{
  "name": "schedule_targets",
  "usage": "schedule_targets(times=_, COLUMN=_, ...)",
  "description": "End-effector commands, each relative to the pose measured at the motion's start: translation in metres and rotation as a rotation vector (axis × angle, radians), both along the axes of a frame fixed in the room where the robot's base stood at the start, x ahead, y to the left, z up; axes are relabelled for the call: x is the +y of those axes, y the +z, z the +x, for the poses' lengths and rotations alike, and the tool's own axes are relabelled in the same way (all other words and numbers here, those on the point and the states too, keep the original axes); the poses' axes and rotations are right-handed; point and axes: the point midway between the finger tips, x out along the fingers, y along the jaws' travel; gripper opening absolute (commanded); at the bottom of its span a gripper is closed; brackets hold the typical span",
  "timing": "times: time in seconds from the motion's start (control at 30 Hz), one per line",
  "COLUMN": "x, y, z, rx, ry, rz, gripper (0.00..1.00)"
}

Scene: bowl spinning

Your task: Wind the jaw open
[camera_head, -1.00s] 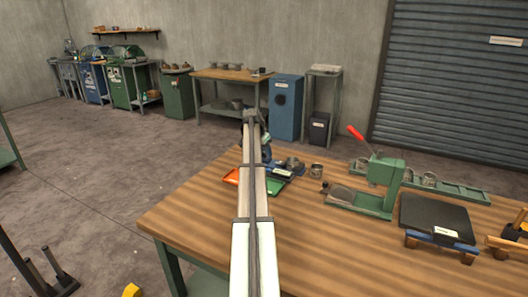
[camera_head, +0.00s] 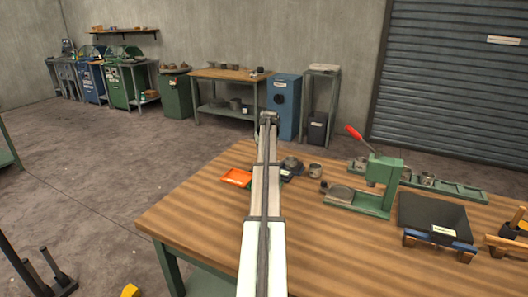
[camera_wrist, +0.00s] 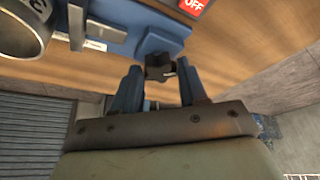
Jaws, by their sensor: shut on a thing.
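My gripper (camera_wrist: 159,70) is shut on a black lobed knob (camera_wrist: 159,62) at the near end of a blue clamp body (camera_wrist: 155,32) in the wrist view. The fingers stand on either side of the knob. A steel cup or ring (camera_wrist: 22,36) with dark markings shows at the upper left, beside the clamp. The jaw's opening cannot be made out, and my fingertips are hidden in the head view.
The wooden bench (camera_head: 210,215) also holds an orange tray (camera_head: 237,178), a metal cup (camera_head: 315,170), a green press with a red lever (camera_head: 376,185) and a black plate (camera_head: 434,212). A red OFF label (camera_wrist: 193,5) shows in the wrist view. The bench's front middle is clear.

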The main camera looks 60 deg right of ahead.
Motion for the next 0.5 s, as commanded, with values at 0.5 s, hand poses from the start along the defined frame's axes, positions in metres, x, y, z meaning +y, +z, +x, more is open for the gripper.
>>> schedule_targets(times=0.5, x=-0.0054, y=0.0001, z=-0.0025, rx=0.000, ry=0.488, rz=0.001, gripper=0.12)
